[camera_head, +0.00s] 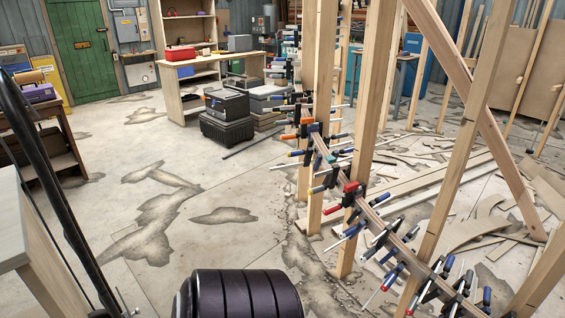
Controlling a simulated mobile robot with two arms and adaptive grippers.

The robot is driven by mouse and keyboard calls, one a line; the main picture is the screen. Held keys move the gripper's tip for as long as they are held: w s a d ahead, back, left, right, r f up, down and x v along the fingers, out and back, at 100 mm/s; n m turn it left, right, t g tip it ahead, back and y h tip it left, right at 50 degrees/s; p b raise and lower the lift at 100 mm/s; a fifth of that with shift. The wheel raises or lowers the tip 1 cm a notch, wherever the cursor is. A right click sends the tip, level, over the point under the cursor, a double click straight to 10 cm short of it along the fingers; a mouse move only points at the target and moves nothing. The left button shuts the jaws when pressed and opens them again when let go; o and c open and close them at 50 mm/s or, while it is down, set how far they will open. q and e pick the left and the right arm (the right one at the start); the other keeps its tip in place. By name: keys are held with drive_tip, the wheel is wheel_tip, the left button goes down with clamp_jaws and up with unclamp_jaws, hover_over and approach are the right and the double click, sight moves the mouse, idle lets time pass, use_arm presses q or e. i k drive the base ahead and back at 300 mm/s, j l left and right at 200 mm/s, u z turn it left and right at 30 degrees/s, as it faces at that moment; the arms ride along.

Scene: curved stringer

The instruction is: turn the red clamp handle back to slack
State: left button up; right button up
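A clamp with a red jaw (350,187) sits on the curved wooden stringer (375,218), right of centre, beside an upright post. It is small in view, and I cannot tell how far its handle is turned. Many other clamps grip the stringer in a row, with blue, black, green and orange parts. An orange clamp (306,121) sits higher up the row. Neither of my grippers is in view.
Wooden posts (372,90) and a slanted beam (470,105) stand around the stringer. Loose boards (440,180) lie on the floor to the right. Black cases (227,128) and a workbench (212,68) stand behind. The concrete floor (235,185) left of the stringer is mostly clear.

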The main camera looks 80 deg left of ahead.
sight(332, 210)
drive_tip(key=u, duration=2)
drive_tip(key=i+j+u, duration=0.15)
